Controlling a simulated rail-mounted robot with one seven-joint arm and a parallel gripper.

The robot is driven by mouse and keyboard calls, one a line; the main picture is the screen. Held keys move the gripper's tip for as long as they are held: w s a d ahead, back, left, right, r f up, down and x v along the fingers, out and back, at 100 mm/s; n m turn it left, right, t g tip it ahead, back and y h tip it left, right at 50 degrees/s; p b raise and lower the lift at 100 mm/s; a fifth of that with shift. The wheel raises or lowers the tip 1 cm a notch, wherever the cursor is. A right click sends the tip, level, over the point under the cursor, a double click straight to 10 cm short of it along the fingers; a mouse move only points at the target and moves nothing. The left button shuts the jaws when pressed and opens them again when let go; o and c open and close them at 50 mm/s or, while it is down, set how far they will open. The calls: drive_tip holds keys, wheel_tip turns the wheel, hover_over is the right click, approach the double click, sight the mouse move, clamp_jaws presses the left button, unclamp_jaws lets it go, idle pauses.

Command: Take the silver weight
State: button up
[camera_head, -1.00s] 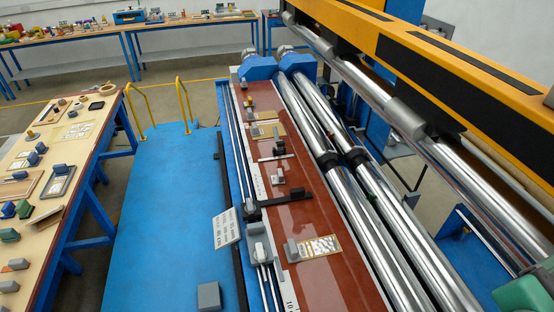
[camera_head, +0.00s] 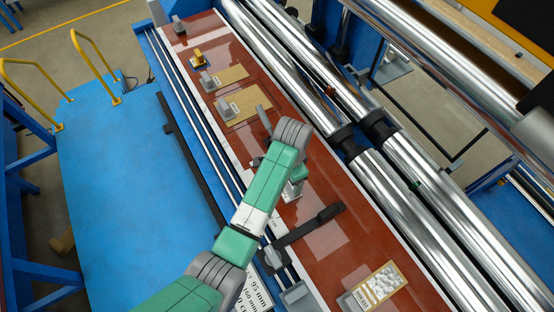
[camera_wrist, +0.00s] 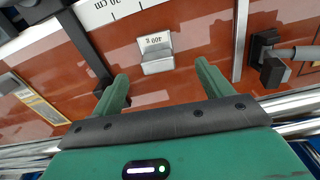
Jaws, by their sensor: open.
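The silver weight (camera_wrist: 157,55), a small pale grey block marked 400 g, stands on the red-brown bed in the wrist view. In the head view the weight (camera_head: 292,193) is partly hidden by my arm and gripper. My gripper (camera_wrist: 160,70) is open and empty, its two green fingers spread. The weight lies ahead of the fingertips and roughly between them, with no contact visible. In the head view my gripper (camera_head: 297,176) is over the bed, close to the weight.
A black lever (camera_head: 318,221) crosses the bed on the near side of the weight. A dark clamp-like fixture (camera_wrist: 270,62) is right of it in the wrist view. Long steel rollers (camera_head: 345,140) run along one side. Other grey blocks (camera_head: 229,108) stand farther along the bed.

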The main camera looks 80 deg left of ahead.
sight(290, 187)
drive_tip(key=f, duration=0.1)
drive_tip(key=d+f, duration=0.1)
drive_tip(key=shift+f, duration=0.3)
drive_tip(key=shift+w+a+f, duration=0.1)
drive_tip(key=shift+w+f, duration=0.05)
drive_tip(key=shift+f, duration=1.2)
drive_tip(key=shift+w+a+f, duration=0.1)
drive_tip(key=shift+f, duration=1.25)
drive_tip(key=c, duration=1.3)
drive_tip(key=shift+c, duration=0.2)
drive_tip(key=shift+r, duration=0.15)
wheel_tip(290, 187, up, 4)
drive_tip(key=shift+d+f, duration=0.1)
drive_tip(key=shift+f, duration=0.15)
drive_tip(key=d, duration=0.5)
drive_tip(key=d+r, duration=0.1)
drive_tip(key=d, duration=0.9)
drive_tip(key=shift+s+d+r, duration=0.15)
drive_tip(key=shift+s+d, duration=0.25)
